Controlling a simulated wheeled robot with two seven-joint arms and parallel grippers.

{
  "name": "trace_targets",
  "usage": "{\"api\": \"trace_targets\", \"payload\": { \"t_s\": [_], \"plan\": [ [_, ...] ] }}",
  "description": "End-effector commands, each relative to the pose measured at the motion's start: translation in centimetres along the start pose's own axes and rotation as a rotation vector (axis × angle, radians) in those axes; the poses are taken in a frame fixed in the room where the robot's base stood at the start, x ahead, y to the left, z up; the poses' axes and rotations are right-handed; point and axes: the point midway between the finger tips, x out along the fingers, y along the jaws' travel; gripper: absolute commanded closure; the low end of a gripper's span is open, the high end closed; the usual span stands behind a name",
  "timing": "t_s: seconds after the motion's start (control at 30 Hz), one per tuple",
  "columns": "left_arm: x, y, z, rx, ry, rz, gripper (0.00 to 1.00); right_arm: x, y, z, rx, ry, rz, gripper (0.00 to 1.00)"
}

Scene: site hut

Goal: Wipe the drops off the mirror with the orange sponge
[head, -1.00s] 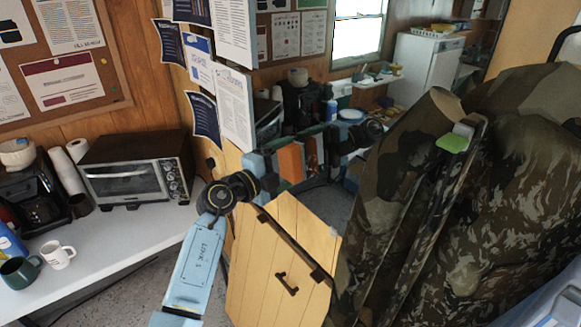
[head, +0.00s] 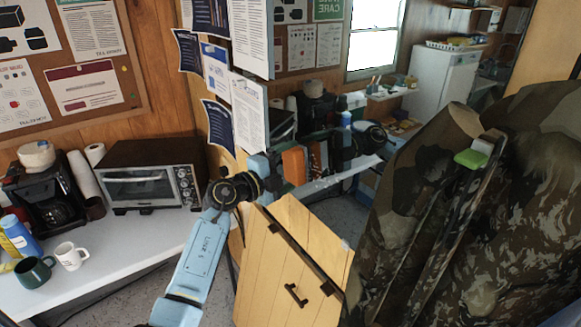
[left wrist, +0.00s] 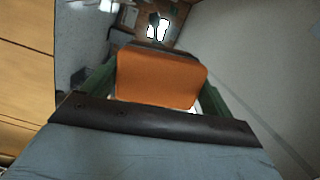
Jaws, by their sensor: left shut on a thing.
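My left gripper (head: 279,167) is shut on the orange sponge (head: 294,165), held upright in front of the mirror (head: 335,95). The sponge fills the middle of the left wrist view (left wrist: 160,80), between dark green fingers. The mirror shows a reflection of the room, with the sponge's and arm's reflections just right of the sponge. The sponge is close to the glass; I cannot tell whether it touches. My right gripper does not show.
A camouflage jacket (head: 480,230) takes up the right side. A yellow wooden door (head: 285,265) is below the sponge. Pinned papers (head: 249,112) hang left of the mirror. A white table (head: 130,250) at left holds a toaster oven (head: 150,178), mugs and a coffee maker (head: 50,195).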

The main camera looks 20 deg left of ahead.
Motion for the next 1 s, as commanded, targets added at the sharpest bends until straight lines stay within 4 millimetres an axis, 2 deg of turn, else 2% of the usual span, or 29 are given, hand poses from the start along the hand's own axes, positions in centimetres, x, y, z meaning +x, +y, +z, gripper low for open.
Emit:
{"api": "trace_targets", "payload": {
  "t_s": [0.5,1.0],
  "plan": [
    [-5.0,0.1,0.7,0.001,0.0,0.002,0.32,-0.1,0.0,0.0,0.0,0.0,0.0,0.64],
    [-5.8,0.1,0.8,0.0,0.001,0.002,0.32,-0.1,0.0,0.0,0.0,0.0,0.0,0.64]
  ]
}}
